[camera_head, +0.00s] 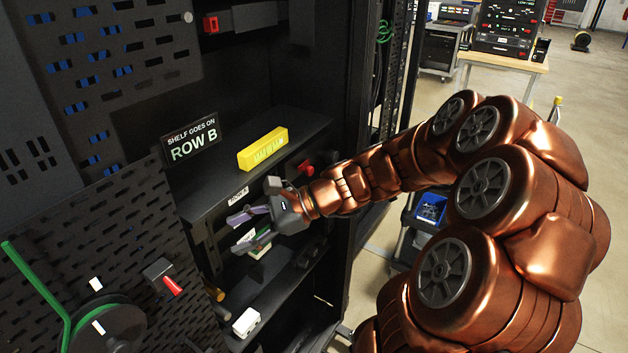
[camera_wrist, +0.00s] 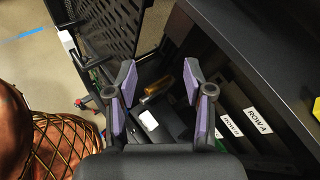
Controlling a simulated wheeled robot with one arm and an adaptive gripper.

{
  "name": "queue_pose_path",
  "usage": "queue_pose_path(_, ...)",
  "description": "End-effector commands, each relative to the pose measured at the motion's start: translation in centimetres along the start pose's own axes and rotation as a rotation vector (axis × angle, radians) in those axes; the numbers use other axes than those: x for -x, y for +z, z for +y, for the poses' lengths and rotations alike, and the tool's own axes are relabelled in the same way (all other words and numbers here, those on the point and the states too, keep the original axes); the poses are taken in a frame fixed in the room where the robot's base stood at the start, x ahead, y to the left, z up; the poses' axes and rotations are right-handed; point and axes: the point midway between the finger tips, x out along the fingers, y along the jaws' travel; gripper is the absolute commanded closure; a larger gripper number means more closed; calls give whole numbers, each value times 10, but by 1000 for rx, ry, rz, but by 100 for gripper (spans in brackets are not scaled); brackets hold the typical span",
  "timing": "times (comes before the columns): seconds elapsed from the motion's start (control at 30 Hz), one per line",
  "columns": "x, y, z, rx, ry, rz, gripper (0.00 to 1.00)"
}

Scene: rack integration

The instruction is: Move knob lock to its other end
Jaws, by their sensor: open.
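A grey block with a red knob (camera_head: 172,285) is on the perforated panel at lower left. A second red knob (camera_head: 306,168) shows at the rack, right of the yellow box. A red part (camera_head: 211,24) sits at the top of the rack. I cannot tell which is the knob lock. My gripper (camera_head: 238,234) is open and empty in front of the rack, below the upper shelf, apart from all three red parts. In the wrist view its purple-padded fingers (camera_wrist: 160,80) are spread, with nothing held between them.
A white box (camera_head: 246,323) lies lower down. A green spool (camera_head: 105,328) is at lower left. Row labels (camera_wrist: 257,120) show in the wrist view. Open floor lies right.

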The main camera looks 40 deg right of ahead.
Motion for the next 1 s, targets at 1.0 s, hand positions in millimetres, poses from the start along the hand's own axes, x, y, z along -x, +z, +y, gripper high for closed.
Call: queue_pose_path(1.0,176,-164,-139,-737,-771,-367,48)
